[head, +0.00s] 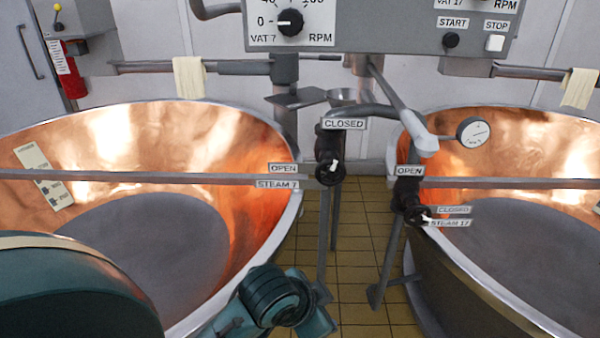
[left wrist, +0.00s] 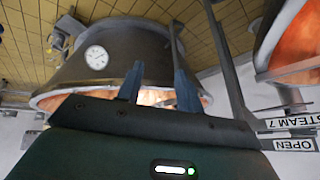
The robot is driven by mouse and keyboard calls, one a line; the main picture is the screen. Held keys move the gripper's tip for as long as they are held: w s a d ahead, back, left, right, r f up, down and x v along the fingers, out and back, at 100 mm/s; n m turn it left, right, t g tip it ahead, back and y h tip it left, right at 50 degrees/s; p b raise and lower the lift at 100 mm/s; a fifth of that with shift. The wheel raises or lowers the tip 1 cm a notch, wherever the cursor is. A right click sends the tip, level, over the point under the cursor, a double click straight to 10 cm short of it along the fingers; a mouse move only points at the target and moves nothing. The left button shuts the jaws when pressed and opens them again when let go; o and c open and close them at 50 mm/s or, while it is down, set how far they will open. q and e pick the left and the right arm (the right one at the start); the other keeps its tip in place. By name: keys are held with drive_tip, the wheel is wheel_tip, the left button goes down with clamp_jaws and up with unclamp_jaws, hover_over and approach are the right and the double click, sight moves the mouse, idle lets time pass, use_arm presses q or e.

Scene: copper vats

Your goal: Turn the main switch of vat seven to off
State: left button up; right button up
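The vat seven speed knob (head: 290,22) sits on the grey control panel (head: 385,38), marked VAT 7 and RPM, its upper part cut off by the frame. No switch labelled as vat seven's main switch can be read. The copper vat by the STEAM 7 label (head: 278,184) is at the left. In the head view my teal left arm crosses the bottom, and no gripper fingers can be made out. In the left wrist view my left gripper (left wrist: 158,82) has its two fingers apart with nothing held between them. My right gripper is not in view.
Another copper vat (head: 500,289) stands at the right, near a dial gauge (head: 474,132). Steam valves (head: 330,172) and a horizontal pipe (head: 130,176) cross in front. A grey box (head: 88,16) is at upper left. Tiled floor (head: 355,255) shows between the vats.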

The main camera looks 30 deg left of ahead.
use_arm(q)
drive_tip(key=w+r+m+t, duration=0.3)
drive_tip(key=w+r+m, duration=0.1)
drive_tip(key=w+r, duration=0.7)
drive_tip(key=w+a+r+m+t, duration=0.15)
drive_tip(key=w+r, duration=0.25)
drive_tip(key=r, duration=0.6)
drive_tip(key=w+a+r+m+t, duration=0.1)
drive_tip(key=w+r+m+t, duration=0.15)
drive_tip(key=r, duration=0.65)
drive_tip(key=a+r+m+t+y, duration=0.2)
drive_tip(key=a+r, duration=0.2)
drive_tip(key=r, duration=1.2)
drive_tip(key=s+a+r+t+y, duration=0.1)
drive_tip(key=s+a+r, duration=0.4)
drive_tip(key=r, duration=0.5)
drive_tip(key=s+a+r+t+y, duration=0.1)
drive_tip(key=s+a+r, duration=0.35)
drive_tip(key=r, duration=0.45)
drive_tip(key=w+a+p, duration=0.1)
drive_tip(key=w+p, duration=0.3)
drive_tip(key=w, duration=0.8)
drive_tip(key=shift+w+a+r, duration=0.2)
drive_tip(key=shift+a, duration=0.05)
drive_tip(key=shift+c, duration=0.4)
clamp_jaws()
